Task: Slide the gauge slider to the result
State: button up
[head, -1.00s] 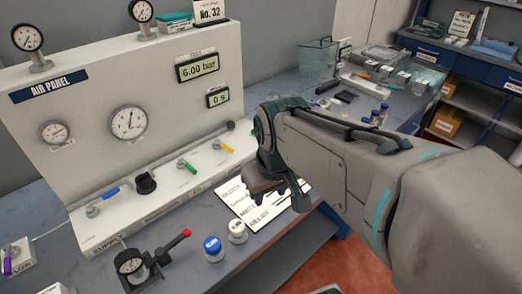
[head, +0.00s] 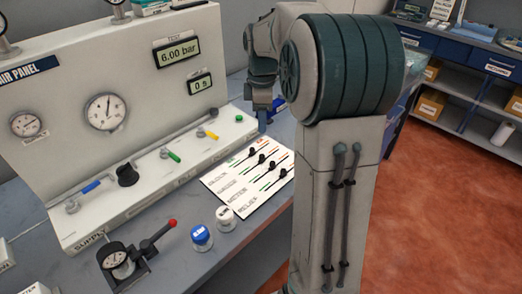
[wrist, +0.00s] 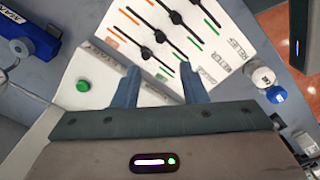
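A white slider board (head: 222,182) lies on the bench in front of the air panel. It has several black slider knobs (head: 261,159) on lines with green and orange parts. The row labels are too blurred to tell which is the gauge row. The board also shows in the wrist view (wrist: 215,50), with a knob (wrist: 146,53) just beyond my left finger. My gripper (wrist: 160,84) is open and empty, its two fingers apart, pointing toward the board without visibly holding a knob. In the head view my arm's end hangs behind the board's far side; the fingertips are unclear there.
The air panel (head: 60,110) stands at the left, with a display (head: 177,53) reading 6.00 bar. A green button (wrist: 83,86) is near my gripper's left. A blue-capped jar (head: 201,237) and a white-capped jar (head: 225,217) stand near the board, beside a red-knobbed lever device (head: 135,258).

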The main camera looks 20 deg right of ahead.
aim_at(262, 155)
notch_tip(262, 155, down, 12)
jog(key=shift+f, duration=0.1)
dwell(0.4)
grip_shut()
